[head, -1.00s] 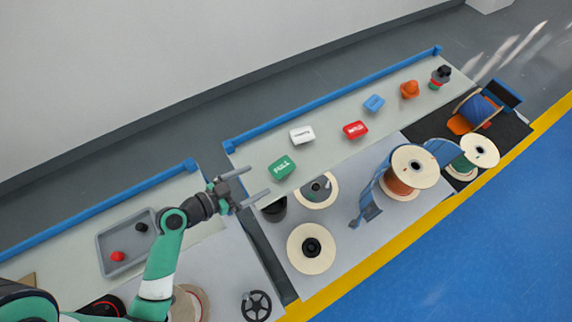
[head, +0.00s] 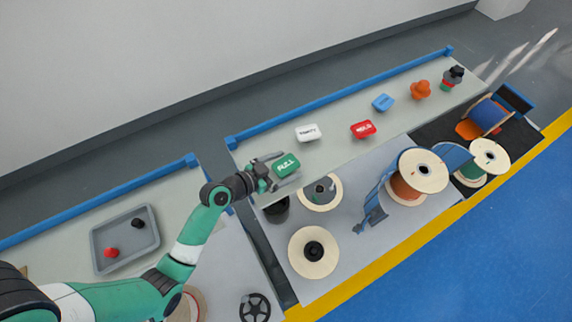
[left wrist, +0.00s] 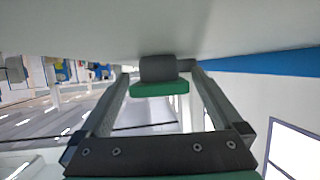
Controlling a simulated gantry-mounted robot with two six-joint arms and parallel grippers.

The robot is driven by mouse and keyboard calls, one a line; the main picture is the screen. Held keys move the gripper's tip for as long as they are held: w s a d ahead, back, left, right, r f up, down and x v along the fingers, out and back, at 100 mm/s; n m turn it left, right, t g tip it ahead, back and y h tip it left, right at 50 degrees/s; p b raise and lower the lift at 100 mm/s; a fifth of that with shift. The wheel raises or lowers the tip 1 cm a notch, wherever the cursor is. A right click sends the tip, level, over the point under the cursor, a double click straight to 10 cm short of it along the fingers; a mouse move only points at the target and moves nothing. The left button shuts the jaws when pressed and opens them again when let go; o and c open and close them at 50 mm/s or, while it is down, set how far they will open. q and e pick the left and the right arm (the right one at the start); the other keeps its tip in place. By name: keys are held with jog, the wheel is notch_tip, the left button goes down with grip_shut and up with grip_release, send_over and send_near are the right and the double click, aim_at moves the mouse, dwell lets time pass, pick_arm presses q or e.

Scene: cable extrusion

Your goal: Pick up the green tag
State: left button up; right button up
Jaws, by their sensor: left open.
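The green tag (head: 289,165), with white lettering, sits on the grey bench shelf (head: 340,157) near its left end. My left gripper (head: 284,169) is at the tag, with its open fingers on either side of it. In the left wrist view the tag (left wrist: 160,89), with a dark grey block on it, shows between the far ends of the two open fingers (left wrist: 158,72). I cannot tell whether either finger touches it. My right gripper is in neither view.
A white tag (head: 308,133), a red tag (head: 363,129) and a blue tag (head: 383,103) are farther along the shelf. A blue rail (head: 340,97) runs along the back. Spools, including a pale one (head: 303,262), stand in front. A grey tray (head: 102,262) is at left.

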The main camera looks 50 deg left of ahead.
aim_at(285, 166)
pick_arm(q)
jog(key=c, duration=1.4)
jog(key=shift+o, duration=0.2)
jog(key=shift+r, duration=0.15)
jog(key=shift+r, duration=0.3)
notch_tip(285, 166, up, 3)
jog(key=shift+f, duration=0.1)
jog(key=s+d+r+p, duration=0.3)
jog(key=s+d+r, duration=0.5)
jog(key=s, duration=0.3)
jog(key=shift+d+r+p, duration=0.35)
jog(key=shift+d+r, duration=0.05)
jog(key=shift+r, duration=0.3)
